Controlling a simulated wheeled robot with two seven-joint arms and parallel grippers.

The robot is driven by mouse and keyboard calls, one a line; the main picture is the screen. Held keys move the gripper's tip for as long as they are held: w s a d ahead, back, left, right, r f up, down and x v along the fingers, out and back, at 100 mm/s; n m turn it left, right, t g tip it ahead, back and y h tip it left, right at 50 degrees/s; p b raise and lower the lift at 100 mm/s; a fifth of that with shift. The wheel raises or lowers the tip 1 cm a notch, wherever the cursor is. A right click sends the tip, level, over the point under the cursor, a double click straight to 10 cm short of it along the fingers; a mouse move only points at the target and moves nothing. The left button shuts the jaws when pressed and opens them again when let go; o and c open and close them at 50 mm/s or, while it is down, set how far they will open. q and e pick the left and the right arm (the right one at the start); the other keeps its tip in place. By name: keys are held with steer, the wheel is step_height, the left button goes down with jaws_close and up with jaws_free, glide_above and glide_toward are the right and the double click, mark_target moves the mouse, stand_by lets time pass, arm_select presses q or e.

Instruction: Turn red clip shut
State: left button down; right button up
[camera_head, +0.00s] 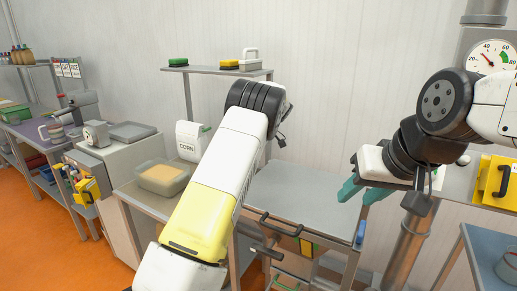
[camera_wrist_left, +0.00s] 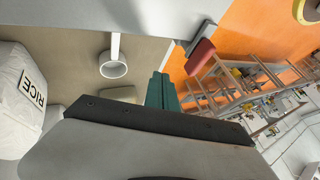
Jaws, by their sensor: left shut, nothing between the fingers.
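A red block-like piece (camera_wrist_left: 200,55) sits at the end of a grey edge in the left wrist view; I cannot tell whether it is the red clip. No red clip can be made out in the head view. My left gripper's teal fingers (camera_wrist_left: 161,91) are together and empty, below and left of the red piece in the wrist picture and apart from it. In the head view the left gripper is hidden behind its own arm. My right gripper (camera_head: 361,192) is open, its teal fingers apart and empty above the right side of the grey table.
A white RICE bag (camera_wrist_left: 22,95) stands at the left of the wrist view. A CORN bag (camera_head: 190,142) stands behind a clear tub (camera_head: 163,180). The grey table (camera_head: 305,200) is largely bare. A shelf (camera_head: 215,71) holds brushes. A yellow box (camera_head: 493,183) is at right.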

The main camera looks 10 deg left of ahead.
arm_select(q)
steer(key=v, duration=0.7)
steer(key=shift+w+d, duration=0.25)
steer(key=shift+w, duration=0.1)
steer(key=shift+r, duration=0.1)
